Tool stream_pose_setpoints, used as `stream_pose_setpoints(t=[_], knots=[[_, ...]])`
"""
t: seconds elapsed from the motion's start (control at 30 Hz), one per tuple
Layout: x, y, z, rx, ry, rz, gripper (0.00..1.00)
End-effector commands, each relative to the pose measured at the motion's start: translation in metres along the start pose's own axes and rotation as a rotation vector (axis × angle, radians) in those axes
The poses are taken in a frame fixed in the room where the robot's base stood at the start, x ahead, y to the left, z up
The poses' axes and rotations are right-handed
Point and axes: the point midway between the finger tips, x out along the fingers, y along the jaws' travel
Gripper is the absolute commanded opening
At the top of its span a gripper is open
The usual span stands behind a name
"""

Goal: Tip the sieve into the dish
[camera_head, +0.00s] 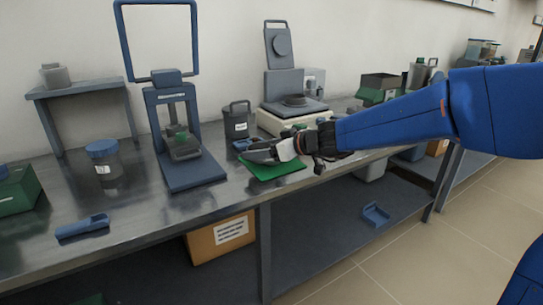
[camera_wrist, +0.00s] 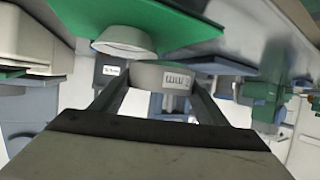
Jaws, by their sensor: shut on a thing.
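My gripper (camera_wrist: 160,84) is shut on a round grey-white vessel with a printed label, which I take as the sieve (camera_wrist: 150,76). A shallow white dish (camera_wrist: 124,42) is on a green mat (camera_wrist: 185,22), just beside the held sieve in the wrist view. I cannot tell whether sieve and dish touch. The sieve's inside is hidden. In the head view my gripper (camera_head: 264,153) is over the green mat (camera_head: 275,171) at the bench's front edge; the dish cannot be made out there.
A balance (camera_head: 295,118) and a grey canister (camera_head: 237,120) stand behind the mat. A blue stand (camera_head: 190,172) is to the left, with a lidded jar (camera_head: 103,160) and a blue scoop-like piece (camera_head: 82,227) further left. The bench (camera_head: 140,215) is clear between them.

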Motion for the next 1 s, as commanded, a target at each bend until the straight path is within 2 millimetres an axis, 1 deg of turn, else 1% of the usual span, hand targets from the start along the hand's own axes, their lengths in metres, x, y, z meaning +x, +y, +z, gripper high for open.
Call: stream_pose_setpoints(t=[0.17,0.8,1.0], knots=[[-0.002,0.000,-0.005,-0.001,0.001,0.000,0.26],[-0.018,0.000,-0.042,0.001,0.001,0.000,0.26],[-0.019,0.000,-0.046,0.001,0.000,0.000,0.26]])
